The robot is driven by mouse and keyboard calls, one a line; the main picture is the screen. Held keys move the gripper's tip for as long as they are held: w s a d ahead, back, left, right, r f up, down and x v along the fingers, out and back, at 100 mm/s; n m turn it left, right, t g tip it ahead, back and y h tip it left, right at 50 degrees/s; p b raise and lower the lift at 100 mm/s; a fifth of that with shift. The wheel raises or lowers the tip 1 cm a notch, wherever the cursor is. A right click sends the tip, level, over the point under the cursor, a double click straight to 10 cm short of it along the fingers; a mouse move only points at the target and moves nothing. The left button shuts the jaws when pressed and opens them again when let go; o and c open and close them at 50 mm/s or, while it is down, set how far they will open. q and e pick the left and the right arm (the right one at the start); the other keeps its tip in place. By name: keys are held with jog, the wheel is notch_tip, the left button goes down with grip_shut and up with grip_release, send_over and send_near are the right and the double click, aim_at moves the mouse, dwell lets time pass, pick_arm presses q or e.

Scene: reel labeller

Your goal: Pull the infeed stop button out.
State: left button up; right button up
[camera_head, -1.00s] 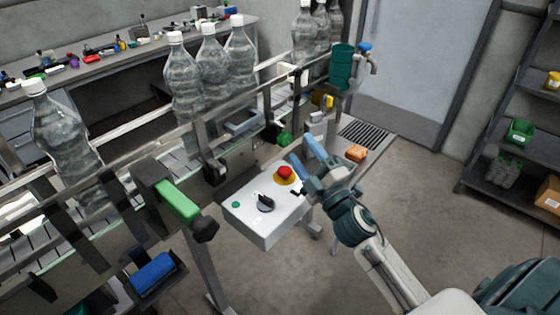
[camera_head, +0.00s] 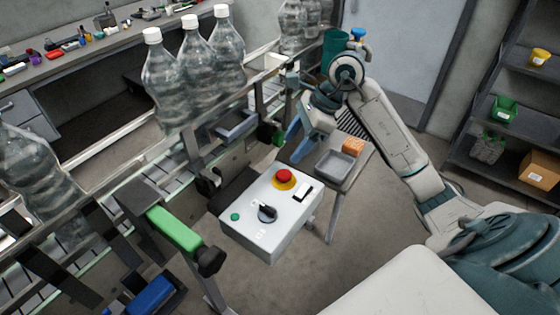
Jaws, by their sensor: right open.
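The infeed stop button appears to be the red mushroom button (camera_head: 284,176) on a yellow base, on top of the white control box (camera_head: 262,238). It is fully visible; I cannot tell whether it is in or out. My right gripper (camera_head: 291,147) is open, behind the box and above the button in the picture, apart from it. Its blue fingers point down and nothing shows between them. My left gripper is not in view.
The box also carries a black rotary knob (camera_head: 267,213), a green button (camera_head: 235,216) and a black-and-white rocker switch (camera_head: 303,192). The bottle conveyor runs along the left with a green-handled bracket (camera_head: 174,229). A grey tray (camera_head: 335,164) and orange sponge (camera_head: 353,146) lie behind.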

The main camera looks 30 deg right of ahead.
aim_at(285, 173)
jog(key=shift+h, duration=0.8)
jog(key=x, duration=0.3)
jog(key=d+b+x, duration=0.1)
jog(key=x, duration=0.2)
jog(key=d+b+x, duration=0.1)
jog(key=x, duration=0.2)
jog(key=shift+s+f, duration=0.1)
jog(key=shift+f, duration=0.5)
